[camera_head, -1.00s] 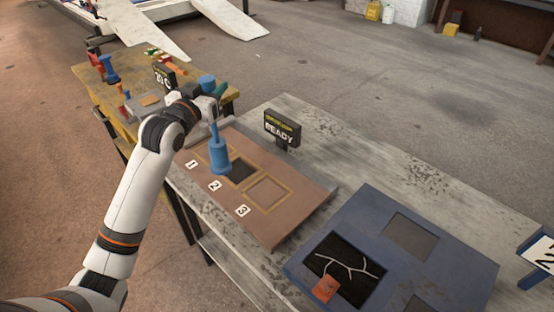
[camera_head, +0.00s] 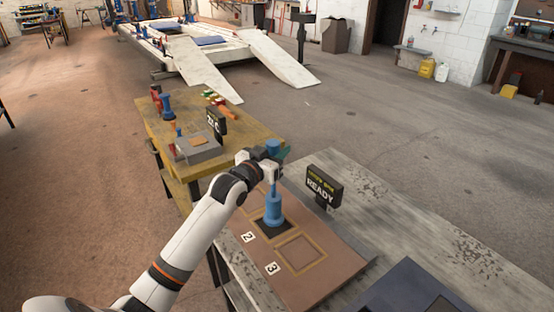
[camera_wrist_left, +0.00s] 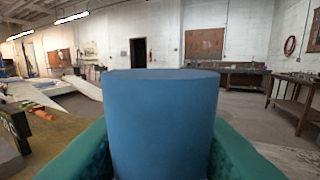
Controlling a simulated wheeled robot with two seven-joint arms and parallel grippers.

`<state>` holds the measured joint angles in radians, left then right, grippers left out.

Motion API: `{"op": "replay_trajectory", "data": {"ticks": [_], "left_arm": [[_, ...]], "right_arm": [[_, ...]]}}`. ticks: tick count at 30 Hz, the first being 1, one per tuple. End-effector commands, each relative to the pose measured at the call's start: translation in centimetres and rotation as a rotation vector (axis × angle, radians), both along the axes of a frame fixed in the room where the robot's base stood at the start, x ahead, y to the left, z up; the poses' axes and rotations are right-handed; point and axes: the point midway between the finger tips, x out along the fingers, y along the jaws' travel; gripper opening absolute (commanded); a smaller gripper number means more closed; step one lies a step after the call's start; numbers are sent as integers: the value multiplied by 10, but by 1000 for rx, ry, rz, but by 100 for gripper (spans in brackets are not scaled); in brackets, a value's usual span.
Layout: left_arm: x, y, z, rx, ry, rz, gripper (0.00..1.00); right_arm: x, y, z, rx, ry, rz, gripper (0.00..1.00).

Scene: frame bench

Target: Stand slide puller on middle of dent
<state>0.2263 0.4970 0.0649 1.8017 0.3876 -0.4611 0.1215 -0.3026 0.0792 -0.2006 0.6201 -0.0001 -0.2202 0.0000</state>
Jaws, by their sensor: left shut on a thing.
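The blue slide puller (camera_head: 273,208) is upright, its wide base low over the dark square (camera_head: 276,231) beside label 2 on the brown panel (camera_head: 318,285). I cannot tell whether the base touches the panel. My left gripper (camera_head: 272,163) is shut on the upper part of the puller. In the left wrist view the blue end of the puller (camera_wrist_left: 162,125) fills the space between green finger pads. My arm hides the panel's far left part. My right gripper is not in view.
A READY sign (camera_head: 323,187) stands just right of the panel. The framed square (camera_head: 300,252) by label 3 is empty. A dark blue panel (camera_head: 415,290) lies at the lower right. A yellow bench (camera_head: 165,137) with tools stands behind. The grey bench right of the sign is bare.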

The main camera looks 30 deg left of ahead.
Motion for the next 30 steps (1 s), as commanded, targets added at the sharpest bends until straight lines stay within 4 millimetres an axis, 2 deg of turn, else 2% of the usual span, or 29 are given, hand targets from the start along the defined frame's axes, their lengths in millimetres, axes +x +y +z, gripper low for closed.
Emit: {"op": "replay_trajectory", "data": {"ticks": [6, 17, 18, 21, 22, 30], "left_arm": [[0, 0, -21, -1, -5, 0, 0], [0, 0, -25, 0, -6, -1, 0], [0, 0, -29, -1, 2, -1, 35], [0, 0, -28, -1, 2, -1, 52], [0, 0, -28, -1, 2, -1, 55], [0, 0, -27, -1, 2, -1, 55]], "right_arm": [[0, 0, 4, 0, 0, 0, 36], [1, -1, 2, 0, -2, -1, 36], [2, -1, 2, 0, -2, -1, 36], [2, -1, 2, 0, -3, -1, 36], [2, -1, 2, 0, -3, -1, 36], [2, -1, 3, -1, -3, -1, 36]]}}
